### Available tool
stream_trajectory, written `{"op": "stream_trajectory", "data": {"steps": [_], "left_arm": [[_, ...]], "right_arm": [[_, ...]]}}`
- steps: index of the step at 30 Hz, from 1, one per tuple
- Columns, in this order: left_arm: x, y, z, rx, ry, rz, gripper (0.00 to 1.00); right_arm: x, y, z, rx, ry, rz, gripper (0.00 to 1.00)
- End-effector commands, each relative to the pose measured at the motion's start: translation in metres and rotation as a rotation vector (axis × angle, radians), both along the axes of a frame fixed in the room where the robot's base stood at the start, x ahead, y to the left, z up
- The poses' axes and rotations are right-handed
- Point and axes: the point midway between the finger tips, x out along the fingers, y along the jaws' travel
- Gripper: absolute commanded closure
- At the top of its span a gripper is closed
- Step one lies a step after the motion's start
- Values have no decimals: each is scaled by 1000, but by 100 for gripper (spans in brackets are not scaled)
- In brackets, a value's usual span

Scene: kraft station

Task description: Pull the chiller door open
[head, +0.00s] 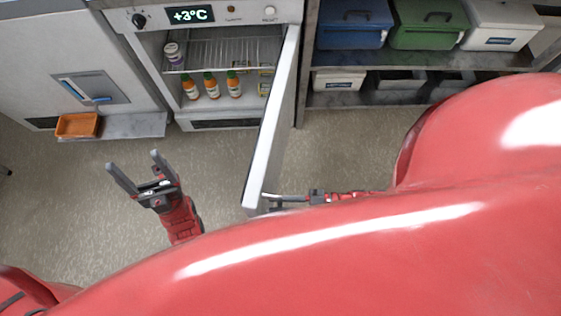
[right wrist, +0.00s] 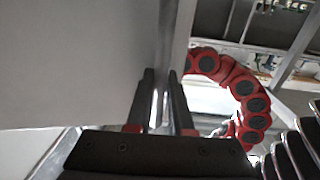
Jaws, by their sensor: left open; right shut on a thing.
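The chiller (head: 187,123) stands at the top of the head view with its display reading +3°C. Its door (head: 274,120) stands wide open, swung out toward me, so the inside shows. My right gripper (head: 272,197) is at the door's outer end and shut on its handle; the handle (right wrist: 160,102) shows between the fingers in the right wrist view, beside the door's flat face (right wrist: 70,62). My right gripper (right wrist: 163,75) partly hides the handle. My left gripper (head: 134,166) is open and empty above the floor, left of the door.
Inside the chiller, several orange-capped bottles (head: 211,86) stand below a wire shelf (head: 225,52). An orange tray (head: 78,125) sits on a ledge at the left. Blue (head: 350,25) and green bins (head: 428,25) stand on a rack right of the door. The floor before the chiller is clear.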

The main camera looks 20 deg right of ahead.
Motion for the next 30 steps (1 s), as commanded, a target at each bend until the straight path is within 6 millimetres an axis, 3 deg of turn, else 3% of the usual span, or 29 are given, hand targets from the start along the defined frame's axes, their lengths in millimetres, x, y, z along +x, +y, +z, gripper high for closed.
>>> {"op": "stream_trajectory", "data": {"steps": [11,12,16,26,30], "left_arm": [[0,0,-1,0,0,0,18],[0,0,-1,0,0,0,18],[0,0,-1,0,0,0,18],[0,0,-1,0,0,0,18],[0,0,-2,0,0,0,18]], "right_arm": [[-1,-1,-2,-7,1,7,100],[-1,-1,-2,-7,1,7,75],[-1,-1,-2,-5,0,5,52],[-1,-2,-1,-3,0,3,50],[-6,-16,-2,-4,0,3,50]]}}
